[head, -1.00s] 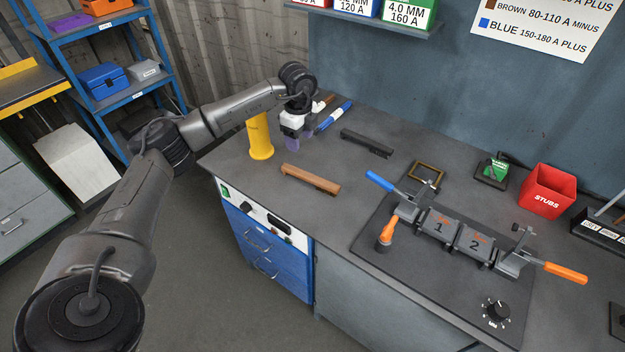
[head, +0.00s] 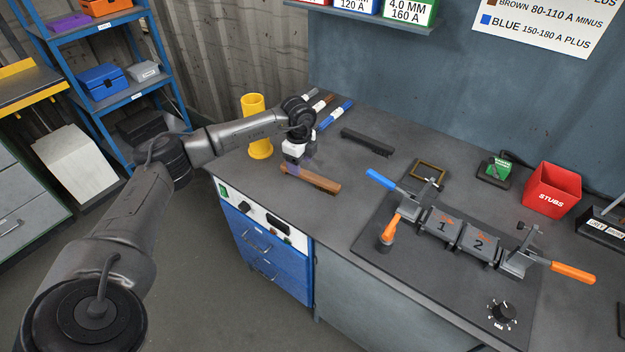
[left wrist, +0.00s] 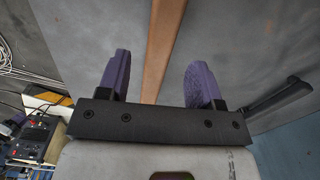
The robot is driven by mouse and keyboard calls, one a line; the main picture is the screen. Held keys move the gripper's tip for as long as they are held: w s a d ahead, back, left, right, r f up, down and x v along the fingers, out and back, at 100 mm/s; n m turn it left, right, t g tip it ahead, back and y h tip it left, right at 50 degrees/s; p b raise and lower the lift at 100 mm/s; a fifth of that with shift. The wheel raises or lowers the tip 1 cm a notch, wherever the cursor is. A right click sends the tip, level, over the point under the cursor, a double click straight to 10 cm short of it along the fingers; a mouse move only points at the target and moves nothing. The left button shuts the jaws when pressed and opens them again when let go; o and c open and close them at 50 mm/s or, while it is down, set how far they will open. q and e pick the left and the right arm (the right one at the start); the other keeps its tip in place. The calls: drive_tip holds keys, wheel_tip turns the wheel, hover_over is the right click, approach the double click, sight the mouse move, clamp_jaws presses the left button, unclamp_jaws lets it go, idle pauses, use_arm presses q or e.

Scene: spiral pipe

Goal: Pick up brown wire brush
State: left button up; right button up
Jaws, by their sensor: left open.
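The brown wire brush (head: 314,180) lies on the grey bench top near its front edge, above the blue drawer unit. My left gripper (head: 294,164) is over the brush's left end and partly hides it. In the left wrist view the brown brush (left wrist: 163,48) runs between the two purple fingers of the open left gripper (left wrist: 160,80), with a gap on each side. I cannot tell the exact height of the fingers over the bench. My right gripper is not in view.
A dark brush (head: 367,142) and several marker-like rods (head: 335,115) lie behind. A clamp fixture (head: 455,236) with handles stands to the right, and a red STUBS bin (head: 551,190) is further right.

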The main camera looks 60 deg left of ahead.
use_arm(q)
wheel_tip(320, 180, down, 4)
drive_tip(key=shift+s+b, duration=0.1)
drive_tip(key=shift+b, duration=0.35)
drive_tip(key=c, duration=1)
